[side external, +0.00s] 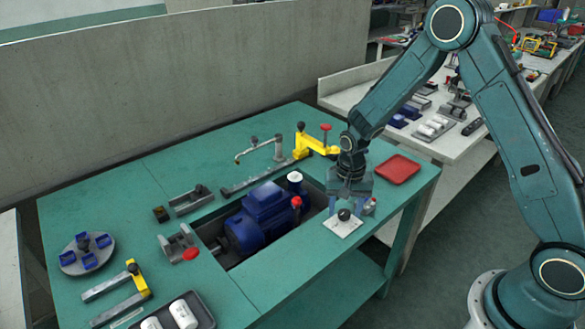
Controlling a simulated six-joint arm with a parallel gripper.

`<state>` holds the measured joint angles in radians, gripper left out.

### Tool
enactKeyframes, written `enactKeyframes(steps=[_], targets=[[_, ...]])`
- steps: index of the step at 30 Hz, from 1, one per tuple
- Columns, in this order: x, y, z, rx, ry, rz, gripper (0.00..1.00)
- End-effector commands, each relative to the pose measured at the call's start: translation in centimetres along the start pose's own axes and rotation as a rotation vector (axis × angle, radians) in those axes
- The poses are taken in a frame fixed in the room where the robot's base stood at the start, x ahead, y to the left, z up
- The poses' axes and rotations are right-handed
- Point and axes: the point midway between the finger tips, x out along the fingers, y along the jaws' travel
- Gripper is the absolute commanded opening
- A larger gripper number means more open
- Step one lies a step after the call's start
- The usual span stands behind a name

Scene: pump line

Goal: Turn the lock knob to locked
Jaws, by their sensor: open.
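What looks like the lock knob (344,215) is a small black knob on a white square plate (342,228), near the right front edge of the green table. My gripper (347,206) points down over this knob, with its fingers apart on either side of it. I cannot tell whether the fingers touch the knob. The marks on the plate are too small to read, so the knob's setting cannot be told.
A blue pump motor (258,215) sits in a recess to the left. A yellow clamp arm (315,146) and a red tray (397,169) lie behind. Bare green tabletop lies in front-left of the plate.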

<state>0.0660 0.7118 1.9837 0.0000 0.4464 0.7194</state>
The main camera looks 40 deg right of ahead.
Motion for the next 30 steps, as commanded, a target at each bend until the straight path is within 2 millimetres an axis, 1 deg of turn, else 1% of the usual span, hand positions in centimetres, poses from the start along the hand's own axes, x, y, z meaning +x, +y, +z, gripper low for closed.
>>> enactKeyframes(steps=[4,13,17,18,20,30], targets=[[0.60,0.00,0.00,0.000,0.000,0.000,0.52],[0.67,-0.01,-0.01,0.000,0.001,-0.001,0.52],[0.66,0.00,-0.01,0.000,0.000,0.000,0.26],[0.66,-0.01,0.00,0.000,0.000,0.000,0.18],[0.65,-0.01,-0.01,0.000,0.000,-0.001,0.07],[0.63,-0.02,0.00,-0.026,0.000,-0.001,0.07]])
